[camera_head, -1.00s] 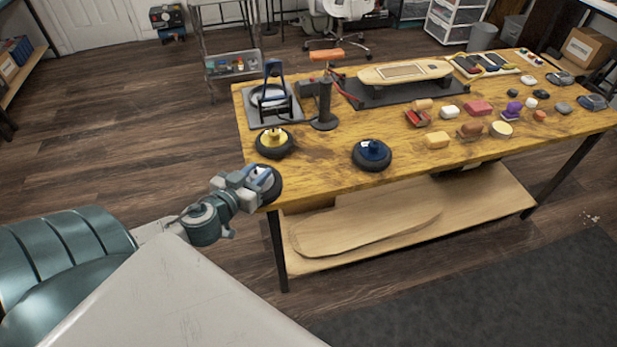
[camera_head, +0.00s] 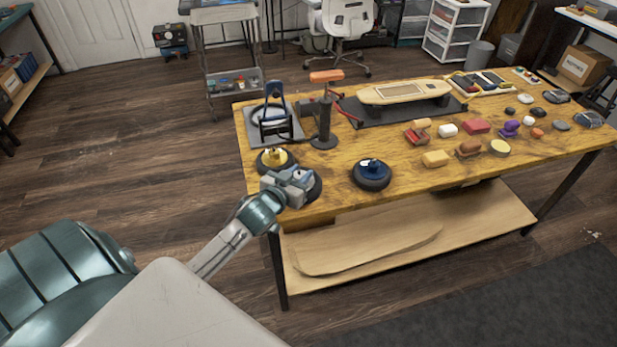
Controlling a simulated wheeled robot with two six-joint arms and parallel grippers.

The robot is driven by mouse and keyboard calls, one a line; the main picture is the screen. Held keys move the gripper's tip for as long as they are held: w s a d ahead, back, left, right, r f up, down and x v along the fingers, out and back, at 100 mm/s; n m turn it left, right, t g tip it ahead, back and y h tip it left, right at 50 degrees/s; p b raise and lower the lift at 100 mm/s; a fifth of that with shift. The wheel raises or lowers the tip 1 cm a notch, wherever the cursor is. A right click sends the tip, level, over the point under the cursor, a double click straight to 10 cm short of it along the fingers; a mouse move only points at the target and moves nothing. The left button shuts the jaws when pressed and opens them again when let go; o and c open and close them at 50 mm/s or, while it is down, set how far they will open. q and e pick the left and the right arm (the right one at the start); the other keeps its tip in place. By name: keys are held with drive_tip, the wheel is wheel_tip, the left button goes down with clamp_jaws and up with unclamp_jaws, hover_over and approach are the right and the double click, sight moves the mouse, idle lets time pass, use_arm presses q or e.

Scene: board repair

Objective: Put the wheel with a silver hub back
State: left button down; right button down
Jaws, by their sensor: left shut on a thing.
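My left gripper (camera_head: 292,184) is shut on a dark wheel (camera_head: 315,190) at the table's front left corner; the gripper hides most of it, and a pale, silvery hub shows between the fingers. I cannot tell whether the wheel touches the tabletop. A black wheel with a yellow hub (camera_head: 275,159) lies just behind the gripper. A black wheel with a blue hub (camera_head: 371,173) lies to its right. A grey stand with a blue and black frame (camera_head: 274,126) stands at the back left of the table. My right gripper is not in view.
The wooden table (camera_head: 400,185) carries a post with an orange top (camera_head: 325,120), a long wooden board (camera_head: 403,92) on a black mat and several small blocks at right. A lower shelf (camera_head: 470,225) holds a deck-shaped board. Bare tabletop lies between the wheels and blocks.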

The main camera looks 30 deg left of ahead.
use_arm(q)
drive_tip(key=w, duration=0.1)
drive_tip(key=w+d, duration=0.1)
drive_tip(key=shift+w, duration=0.3)
drive_tip(key=shift+w+f, duration=0.15)
wheel_tip(320, 180, down, 3)
drive_tip(key=shift+p, duration=0.5)
drive_tip(key=shift+f, duration=0.2)
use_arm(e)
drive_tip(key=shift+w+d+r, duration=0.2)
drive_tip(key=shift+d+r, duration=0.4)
